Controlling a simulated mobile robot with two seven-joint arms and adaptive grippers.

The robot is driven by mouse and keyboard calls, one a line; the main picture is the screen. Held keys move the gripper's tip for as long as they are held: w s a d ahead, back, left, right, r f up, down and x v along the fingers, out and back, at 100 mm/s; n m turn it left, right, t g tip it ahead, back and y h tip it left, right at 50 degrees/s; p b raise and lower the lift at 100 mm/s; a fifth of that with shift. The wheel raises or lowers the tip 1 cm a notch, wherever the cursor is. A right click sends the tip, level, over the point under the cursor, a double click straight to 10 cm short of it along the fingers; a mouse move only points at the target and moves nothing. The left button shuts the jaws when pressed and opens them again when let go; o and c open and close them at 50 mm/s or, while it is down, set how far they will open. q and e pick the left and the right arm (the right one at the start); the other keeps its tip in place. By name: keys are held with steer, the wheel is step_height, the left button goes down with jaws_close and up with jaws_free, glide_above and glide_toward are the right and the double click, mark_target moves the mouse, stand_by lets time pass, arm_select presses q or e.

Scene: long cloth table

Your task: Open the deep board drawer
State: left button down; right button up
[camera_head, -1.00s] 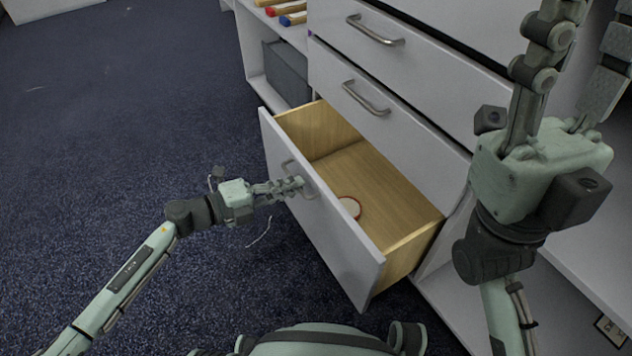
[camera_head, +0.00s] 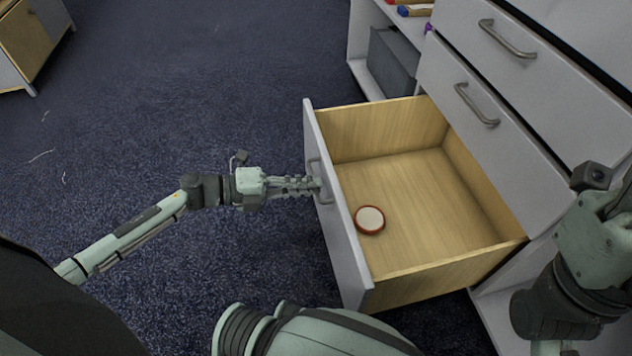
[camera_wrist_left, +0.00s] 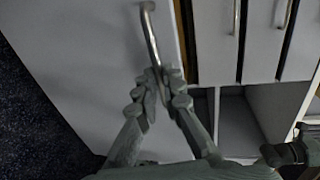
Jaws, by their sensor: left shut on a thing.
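The deep drawer (camera_head: 338,225) at the bottom of the white cabinet stands far out, and its pale wood inside shows. A round white disc with a red rim (camera_head: 370,220) lies on the drawer floor near the front panel. My left gripper (camera_head: 314,186) is shut on the drawer's metal handle (camera_head: 326,192), at the outer face of the panel. In the left wrist view, the fingers (camera_wrist_left: 165,76) close around the handle bar (camera_wrist_left: 150,35). My right gripper is mostly cut off at the right edge of the head view; its fingers are out of the picture.
Two shut drawers with handles (camera_head: 478,105) (camera_head: 508,40) sit above the open one. A grey box (camera_head: 392,65) stands on a shelf beside them. A wooden-sided unit (camera_head: 35,40) stands far left.

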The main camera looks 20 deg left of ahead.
arm_select(q)
steer(key=c, duration=1.6)
jaws_free()
steer(key=shift+c, duration=0.2)
steer(key=v, duration=1.2)
